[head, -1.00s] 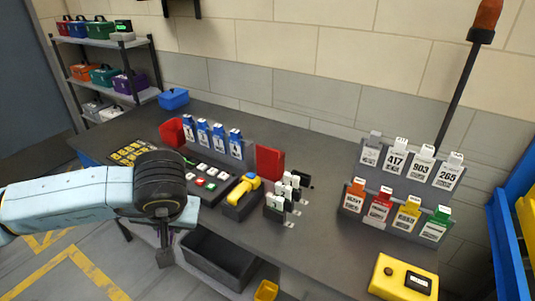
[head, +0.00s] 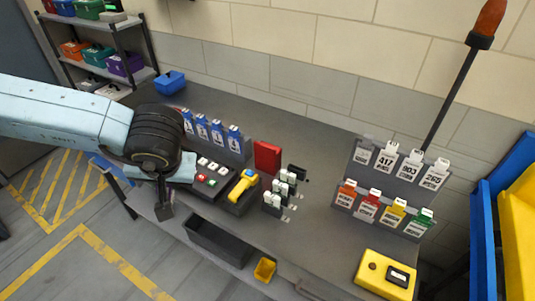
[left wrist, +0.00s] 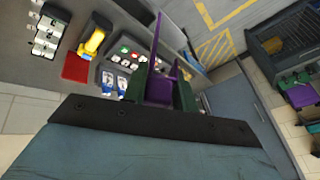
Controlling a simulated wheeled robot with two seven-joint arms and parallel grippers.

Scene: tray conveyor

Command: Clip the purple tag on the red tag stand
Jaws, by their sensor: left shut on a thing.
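My left gripper (head: 164,211) points down in front of the bench's front edge, left of the dark bin. In the left wrist view, it is shut on a purple piece (left wrist: 160,92), which appears to be the purple tag; its face cannot be read. The tag is not distinguishable in the head view. A red upright block (head: 267,156) stands on the bench to the gripper's right, and also shows in the left wrist view (left wrist: 76,67). I cannot tell whether it is the red tag stand. My right gripper is not in view.
A grey rack (head: 343,203) with white and coloured tags stands at the right. Blue tags (head: 217,132), a button panel (head: 207,173), a yellow scanner (head: 243,185) and black-and-white clips (head: 281,190) fill the middle bench. A dark bin (head: 217,240) sits at the front edge.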

